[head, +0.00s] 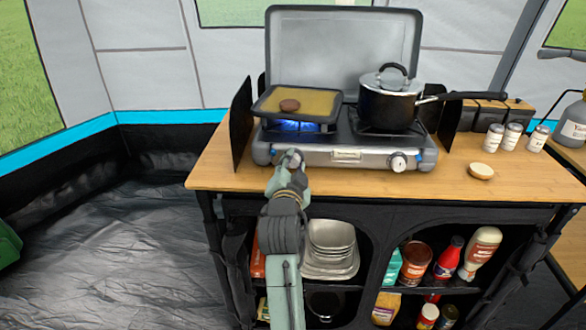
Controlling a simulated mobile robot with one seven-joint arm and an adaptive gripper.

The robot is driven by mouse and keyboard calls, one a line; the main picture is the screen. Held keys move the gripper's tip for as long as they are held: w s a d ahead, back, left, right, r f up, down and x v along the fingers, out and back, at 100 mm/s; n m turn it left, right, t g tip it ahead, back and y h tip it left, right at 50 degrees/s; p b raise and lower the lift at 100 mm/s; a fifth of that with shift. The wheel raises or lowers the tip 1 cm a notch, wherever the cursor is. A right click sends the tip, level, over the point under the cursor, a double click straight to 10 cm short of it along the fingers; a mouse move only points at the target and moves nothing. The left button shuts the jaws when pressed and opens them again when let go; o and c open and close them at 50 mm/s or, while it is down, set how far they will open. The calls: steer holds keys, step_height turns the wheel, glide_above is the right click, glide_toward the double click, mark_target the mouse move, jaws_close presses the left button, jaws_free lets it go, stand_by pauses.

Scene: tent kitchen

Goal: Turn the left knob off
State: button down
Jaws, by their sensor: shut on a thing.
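The grey two-burner camp stove (331,156) stands on the wooden counter with its lid raised. My gripper (291,158) is at the stove's front left, in front of the left burner. It is shut on the left knob, which is mostly hidden behind my fingers, so I cannot tell its angle. A blue flame (297,126) shows under the left pan. The right knob (397,162) is in plain view on the front panel, apart from my gripper.
A square griddle pan (328,103) with a brown patty (289,105) sits on the left burner. A black lidded pot (388,104) sits on the right burner, its handle reaching right. Shakers (511,137) and a bun half (481,171) are on the counter's right. Shelves below hold dishes and bottles.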

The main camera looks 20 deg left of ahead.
steer(key=m+b, duration=0.2)
steer(key=m, duration=0.4)
steer(key=shift+f+y, duration=0.15)
steer(key=shift+y, duration=0.15)
steer(key=m+b, duration=0.2)
steer(key=m, duration=0.3)
steer(key=shift+d, duration=0.1)
steer(key=shift+m, duration=0.4)
steer(key=c, duration=1.5)
jaws_free()
steer(key=v, duration=0.7)
steer(key=shift+s+d, duration=0.15)
steer(key=shift+s, duration=0.05)
